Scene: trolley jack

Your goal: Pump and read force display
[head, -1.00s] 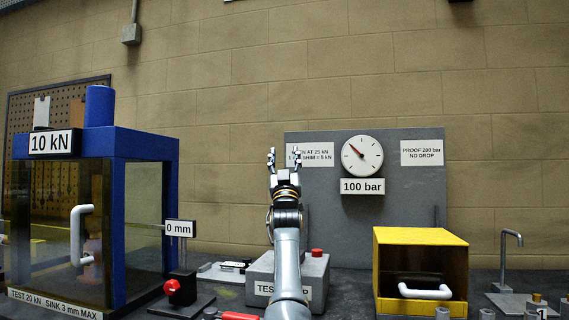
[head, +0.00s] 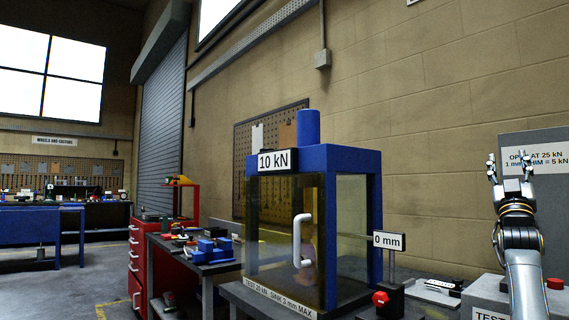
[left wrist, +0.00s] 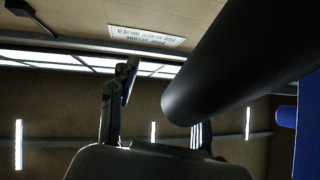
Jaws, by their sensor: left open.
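In the head view the force display (head: 275,161) on the blue press frame (head: 316,158) reads 10 kN. A smaller display (head: 388,240) at the press's right side reads 0 mm. The press has clear panels and a white handle (head: 302,241). My left gripper (head: 508,160) is at the right, raised, fingers apart and empty, in front of the grey board (head: 543,190). In the left wrist view its fingers show (left wrist: 155,105), with a large dark cylinder (left wrist: 230,65) close in front, which I cannot identify. The right gripper is not in view.
A red knob (head: 380,299) stands on a black base right of the press. A grey block with a red button (head: 555,284) is beside my left arm. A red drawer cabinet (head: 143,262) and a bench with blue parts (head: 211,250) are left. Open floor lies further left.

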